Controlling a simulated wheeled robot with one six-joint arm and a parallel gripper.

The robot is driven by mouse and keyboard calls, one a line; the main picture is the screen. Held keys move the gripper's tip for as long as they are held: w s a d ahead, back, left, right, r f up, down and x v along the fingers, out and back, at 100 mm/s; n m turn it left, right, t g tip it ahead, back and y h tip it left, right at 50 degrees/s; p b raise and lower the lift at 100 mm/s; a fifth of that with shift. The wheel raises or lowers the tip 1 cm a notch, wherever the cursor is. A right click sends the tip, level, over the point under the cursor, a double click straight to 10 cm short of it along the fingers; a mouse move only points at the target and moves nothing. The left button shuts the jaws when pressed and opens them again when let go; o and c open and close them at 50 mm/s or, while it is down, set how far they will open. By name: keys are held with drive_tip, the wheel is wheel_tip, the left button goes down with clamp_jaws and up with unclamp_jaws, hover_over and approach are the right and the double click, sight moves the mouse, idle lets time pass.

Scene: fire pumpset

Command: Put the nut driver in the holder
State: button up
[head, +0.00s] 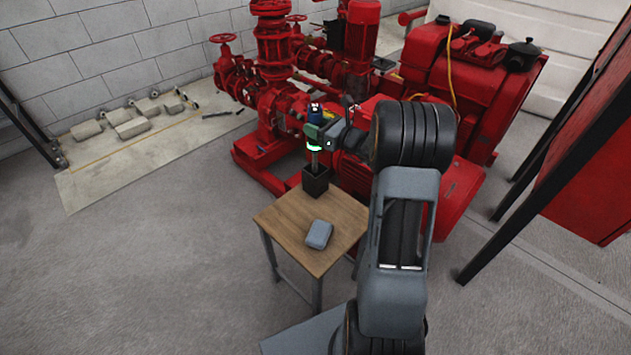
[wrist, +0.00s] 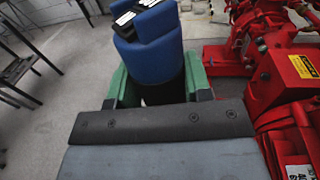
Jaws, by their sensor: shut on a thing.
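The nut driver (head: 315,115) has a blue handle and a thin metal shaft that points down. The holder (head: 315,181) is a black open-topped box at the table's back corner. The shaft's lower end reaches the holder's opening; I cannot tell how deep it sits. In the wrist view the blue handle of the nut driver (wrist: 150,42) stands between the green fingers of my gripper (wrist: 155,88). The holder is hidden there.
The wooden table (head: 285,222) also carries a grey rounded case (head: 319,234) near its middle. Red pump machinery (head: 275,105) stands close behind the table. A red cabinet (head: 595,190) on black legs is at the right. The floor left of the table is clear.

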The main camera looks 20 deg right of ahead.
sight(316, 152)
drive_tip(key=shift+f+b, duration=1.5)
drive_tip(key=shift+f, duration=3.35)
drive_tip(key=o, duration=0.5)
drive_tip(key=shift+f, duration=0.2)
drive_tip(key=o, duration=0.5)
drive_tip(key=shift+r, duration=0.1)
